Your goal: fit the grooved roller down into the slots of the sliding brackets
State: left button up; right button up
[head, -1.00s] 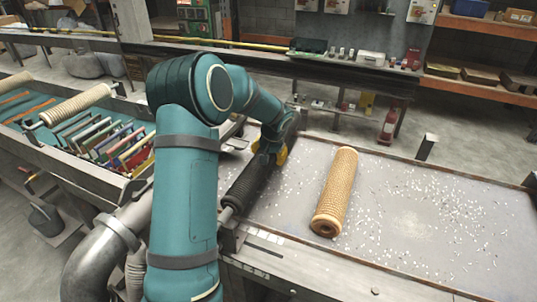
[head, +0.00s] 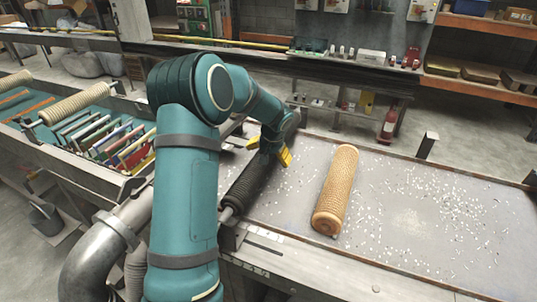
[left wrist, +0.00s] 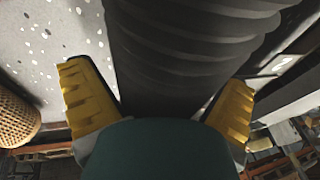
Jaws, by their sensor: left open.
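The dark grooved roller (head: 246,188) lies lengthwise along the left side of the metal table. It also fills the middle of the left wrist view (left wrist: 180,50). Its pale shaft end (head: 226,214) is at the near bracket (head: 229,236); I cannot tell whether it sits in the slot. My arm hides the far end and far bracket. My left gripper (left wrist: 160,102) is open, its yellow fingers on either side of the roller, with a gap visible at the left finger. In the head view one yellow finger (head: 286,157) shows right of the roller. My right gripper is not in view.
A tan mesh tube (head: 336,190) lies on the table right of the roller, with white bits (head: 440,215) scattered around. A bin of coloured slats (head: 105,140) and a pale roller (head: 75,103) are at the left. The table's right part is clear of large objects.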

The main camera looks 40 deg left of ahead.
pick_arm(q)
jog(key=v, duration=1.2)
jog(key=shift+d+r, duration=0.1)
